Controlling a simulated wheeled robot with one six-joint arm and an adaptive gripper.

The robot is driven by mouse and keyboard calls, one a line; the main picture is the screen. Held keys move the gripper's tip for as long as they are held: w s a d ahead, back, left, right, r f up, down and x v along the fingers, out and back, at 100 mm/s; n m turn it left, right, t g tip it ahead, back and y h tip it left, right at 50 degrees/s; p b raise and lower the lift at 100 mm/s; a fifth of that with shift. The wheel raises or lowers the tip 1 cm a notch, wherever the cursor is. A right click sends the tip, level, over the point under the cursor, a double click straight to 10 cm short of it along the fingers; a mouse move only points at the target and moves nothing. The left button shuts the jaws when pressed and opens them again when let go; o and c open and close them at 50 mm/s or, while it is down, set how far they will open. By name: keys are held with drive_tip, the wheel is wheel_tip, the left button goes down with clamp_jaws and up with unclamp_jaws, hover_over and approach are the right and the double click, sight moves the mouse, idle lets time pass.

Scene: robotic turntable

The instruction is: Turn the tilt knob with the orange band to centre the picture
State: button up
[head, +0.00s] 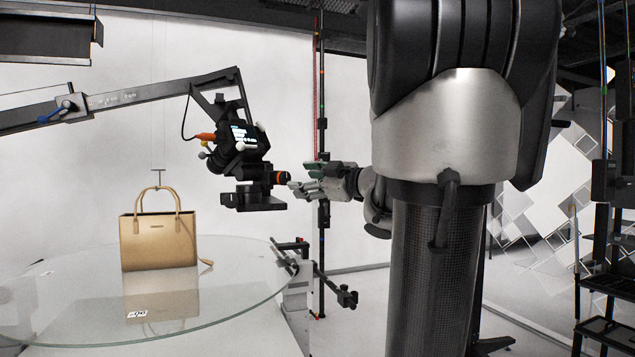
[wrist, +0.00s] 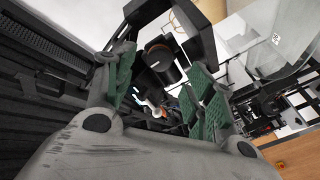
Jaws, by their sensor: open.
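The tilt knob with the orange band (head: 281,178) sticks out at the lower right of a black camera head. The black camera (head: 238,150) hangs from a boom, with a small lit screen facing me. My gripper (head: 304,178) is open just right of the knob, its fingers pointing left at it. A small gap seems to lie between them, but I cannot tell whether the fingers overlap the knob. In the wrist view, the green-padded fingers are apart, with dark camera parts and a small orange and white patch between them. Whether that patch is the knob is unclear.
A tan handbag (head: 158,242) stands on the round glass turntable (head: 228,284) at left. The grey boom arm (head: 150,96) reaches in from the left. A thin dark pole (head: 321,235) stands behind my gripper. A black shelf rack (head: 603,280) is at far right.

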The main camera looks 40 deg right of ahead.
drive_tip(key=shift+v, duration=2.2)
